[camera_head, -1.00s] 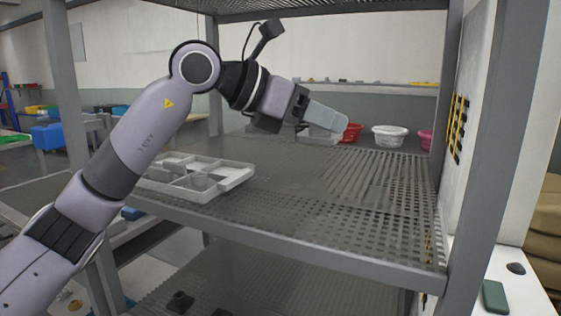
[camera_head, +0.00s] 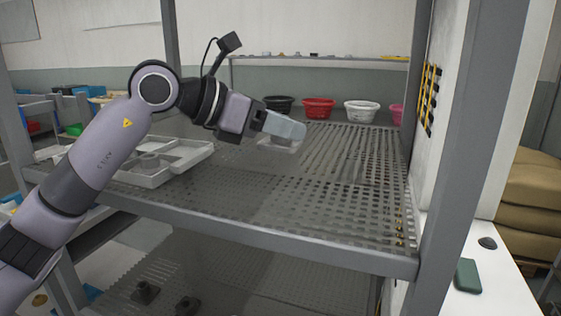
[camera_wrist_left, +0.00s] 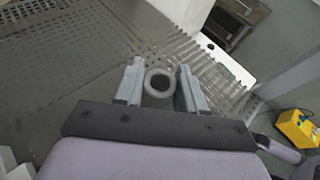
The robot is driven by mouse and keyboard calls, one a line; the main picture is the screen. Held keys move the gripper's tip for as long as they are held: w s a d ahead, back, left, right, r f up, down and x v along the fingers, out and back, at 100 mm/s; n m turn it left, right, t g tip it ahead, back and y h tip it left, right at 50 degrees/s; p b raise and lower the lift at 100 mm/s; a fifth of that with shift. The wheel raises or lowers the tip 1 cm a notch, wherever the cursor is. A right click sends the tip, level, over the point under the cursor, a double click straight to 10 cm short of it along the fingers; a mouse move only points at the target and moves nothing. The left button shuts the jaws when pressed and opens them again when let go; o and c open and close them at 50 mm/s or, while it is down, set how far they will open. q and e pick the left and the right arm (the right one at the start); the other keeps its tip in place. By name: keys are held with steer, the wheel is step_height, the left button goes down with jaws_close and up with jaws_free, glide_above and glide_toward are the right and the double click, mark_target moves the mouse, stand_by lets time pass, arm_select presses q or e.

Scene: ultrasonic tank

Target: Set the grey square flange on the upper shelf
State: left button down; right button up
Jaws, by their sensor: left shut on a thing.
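My left gripper (camera_head: 285,127) reaches in from the left over the perforated upper shelf (camera_head: 330,205). It is shut on the grey square flange (camera_head: 277,147), whose pale edge shows just under the fingers. In the left wrist view the flange (camera_wrist_left: 160,83) shows as a grey ring with a round hole between the two fingers. The fingers hide its square sides there. The flange appears close above the shelf surface; I cannot tell whether it touches. My right gripper is not in view.
A grey compartment tray (camera_head: 165,160) sits at the shelf's left. Posts (camera_head: 470,130) frame the shelf. Red (camera_head: 318,108) and white (camera_head: 361,111) baskets stand behind. Dark parts (camera_head: 145,291) lie on the lower shelf. The upper shelf's middle and right are clear.

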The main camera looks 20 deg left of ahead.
mark_target(281, 180)
arm_select(q)
steer(key=shift+f, duration=3)
steer(key=shift+f, duration=0.15)
steer(key=c, duration=0.7)
jaws_free()
steer(key=shift+o, duration=0.2)
